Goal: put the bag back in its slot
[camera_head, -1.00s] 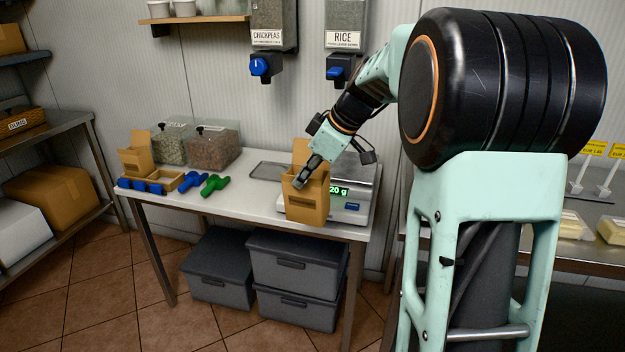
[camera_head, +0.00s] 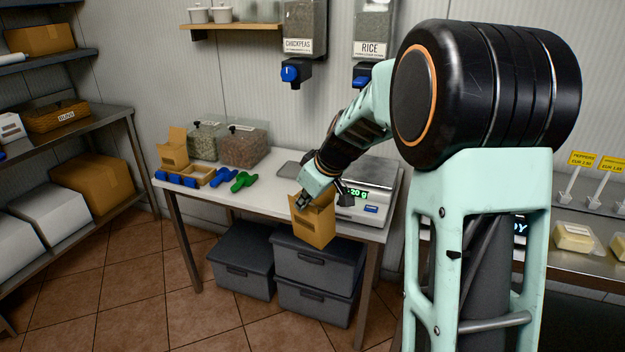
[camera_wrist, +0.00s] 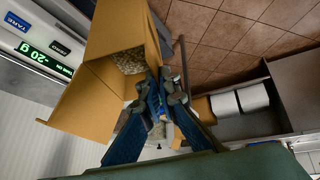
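A tan paper bag (camera_head: 313,225) hangs at the front edge of the white table, left of the scale, tilted. Pale grains show inside the bag (camera_wrist: 95,95) in the wrist view. My gripper (camera_head: 304,201) is shut on the bag's upper wall; its fingers (camera_wrist: 163,92) pinch the bag's edge in the wrist view. A low wooden holder (camera_head: 206,172) sits at the table's left end. A second tan bag (camera_head: 174,153) stands at its left part; an opening to its right looks empty.
The scale (camera_head: 372,180) reads -20 g with a bare plate. Blue and green scoops (camera_head: 243,181) lie between the holder and my gripper. Clear grain bins (camera_head: 243,146) stand behind. Dispensers (camera_head: 298,45) hang above. Grey boxes (camera_head: 318,262) sit below the table.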

